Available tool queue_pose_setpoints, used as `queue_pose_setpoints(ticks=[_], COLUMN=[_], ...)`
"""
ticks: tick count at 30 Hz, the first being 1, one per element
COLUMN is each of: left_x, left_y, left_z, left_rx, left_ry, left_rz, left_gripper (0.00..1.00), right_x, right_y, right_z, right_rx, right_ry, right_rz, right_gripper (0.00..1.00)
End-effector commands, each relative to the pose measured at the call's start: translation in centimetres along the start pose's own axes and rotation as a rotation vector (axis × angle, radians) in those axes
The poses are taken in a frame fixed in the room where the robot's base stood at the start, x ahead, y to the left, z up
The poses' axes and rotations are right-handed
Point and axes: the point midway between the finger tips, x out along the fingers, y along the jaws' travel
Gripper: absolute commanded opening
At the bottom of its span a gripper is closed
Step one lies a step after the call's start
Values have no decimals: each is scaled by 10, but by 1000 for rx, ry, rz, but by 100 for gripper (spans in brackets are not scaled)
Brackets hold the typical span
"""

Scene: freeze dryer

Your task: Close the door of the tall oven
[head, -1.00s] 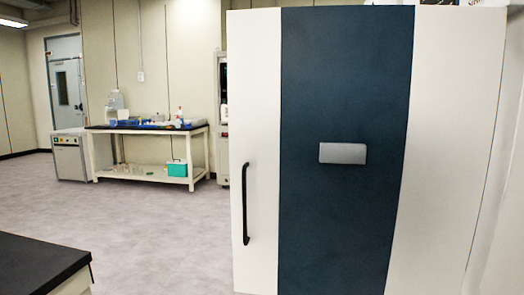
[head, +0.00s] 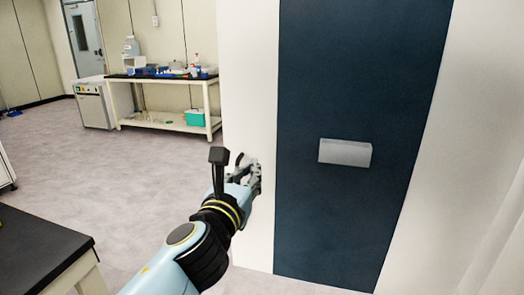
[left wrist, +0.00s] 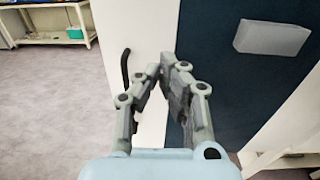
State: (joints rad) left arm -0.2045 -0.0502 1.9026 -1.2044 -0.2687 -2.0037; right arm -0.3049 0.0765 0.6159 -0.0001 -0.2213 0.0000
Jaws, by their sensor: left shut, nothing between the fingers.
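The tall oven's door (head: 250,70) fills the right half of the head view, white with a wide dark blue panel (head: 350,60) and a grey block (head: 345,153) on it. I cannot tell how far it stands open. Its black bar handle (left wrist: 126,70) shows in the left wrist view, left of the fingers; in the head view my left gripper hides it. My left gripper (head: 252,175) is in front of the door's white left strip, shut and empty. Its fingertips (left wrist: 163,66) point toward the door beside the handle; contact cannot be told. My right gripper is out of view.
A black-topped bench (head: 45,245) stands at the lower left, near my left arm. A white lab table (head: 165,122) with bottles and a teal box (head: 196,118) stands at the back, beside a white cabinet (head: 93,102). The grey floor (head: 130,185) between is open.

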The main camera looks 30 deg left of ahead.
Motion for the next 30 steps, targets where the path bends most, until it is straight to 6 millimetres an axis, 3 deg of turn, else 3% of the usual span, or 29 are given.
queue_pose_setpoints(ticks=[6, 13, 18, 30], left_x=[50, 88, 101, 103], left_y=[0, 0, 0, 0], left_z=[1, -1, -1, -1], left_rx=[0, -1, -3, -3], left_ry=[-2, 1, 1, 2], left_rz=[1, 1, 0, 0], left_gripper=[0, 0, 0, 0], right_x=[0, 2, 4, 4], right_y=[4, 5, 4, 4], right_z=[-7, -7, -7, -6], right_rx=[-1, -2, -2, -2], right_ry=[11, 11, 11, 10], right_rz=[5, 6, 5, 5], right_gripper=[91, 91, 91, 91])
